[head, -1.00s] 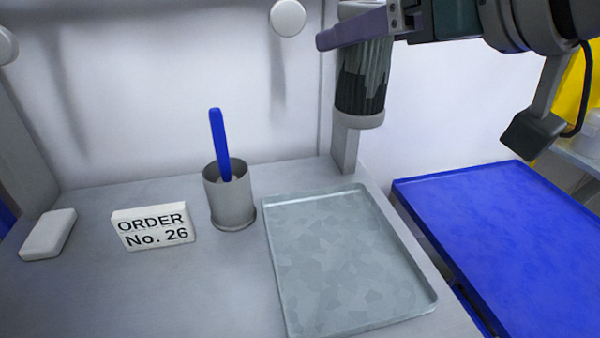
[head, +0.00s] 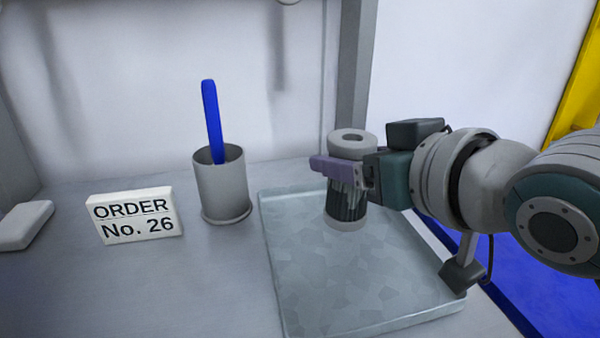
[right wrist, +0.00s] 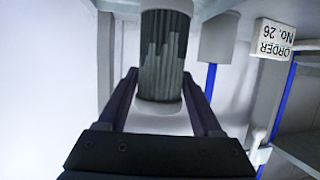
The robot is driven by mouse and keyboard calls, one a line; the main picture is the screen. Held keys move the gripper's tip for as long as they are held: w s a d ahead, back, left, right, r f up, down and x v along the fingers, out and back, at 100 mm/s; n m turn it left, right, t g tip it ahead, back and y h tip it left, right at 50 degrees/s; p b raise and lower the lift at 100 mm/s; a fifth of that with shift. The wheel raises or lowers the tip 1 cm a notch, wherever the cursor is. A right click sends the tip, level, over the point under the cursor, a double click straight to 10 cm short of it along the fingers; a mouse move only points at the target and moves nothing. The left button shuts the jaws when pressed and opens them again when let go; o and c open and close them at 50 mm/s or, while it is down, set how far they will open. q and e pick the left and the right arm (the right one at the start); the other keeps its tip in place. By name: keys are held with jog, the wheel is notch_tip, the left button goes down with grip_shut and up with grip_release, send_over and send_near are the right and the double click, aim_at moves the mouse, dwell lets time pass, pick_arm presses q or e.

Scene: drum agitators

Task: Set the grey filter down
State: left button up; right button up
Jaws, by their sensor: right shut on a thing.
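The grey filter (head: 346,205) has pale grey end caps and a dark pleated body with grey patches. It is upright over the far part of the grey tray (head: 345,285) in the head view. I cannot tell whether its base touches the tray. My right gripper (head: 335,167) comes in from the right and is shut on the filter's upper part, hiding some of it. The right wrist view also shows the filter (right wrist: 163,55) between the fingers (right wrist: 163,85). My left gripper is not in view.
A grey cup (head: 222,190) holding a blue stick (head: 212,120) stands left of the tray. An order sign (head: 134,215) and a white block (head: 25,225) are farther left. A blue surface (head: 545,290) lies to the right. The near part of the tray is clear.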

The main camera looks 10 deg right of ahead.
aim_at(361, 197)
notch_tip(361, 197, down, 5)
jog(key=shift+r+b, duration=0.2)
jog(key=shift+b, duration=0.4)
jog(key=o, duration=1.4)
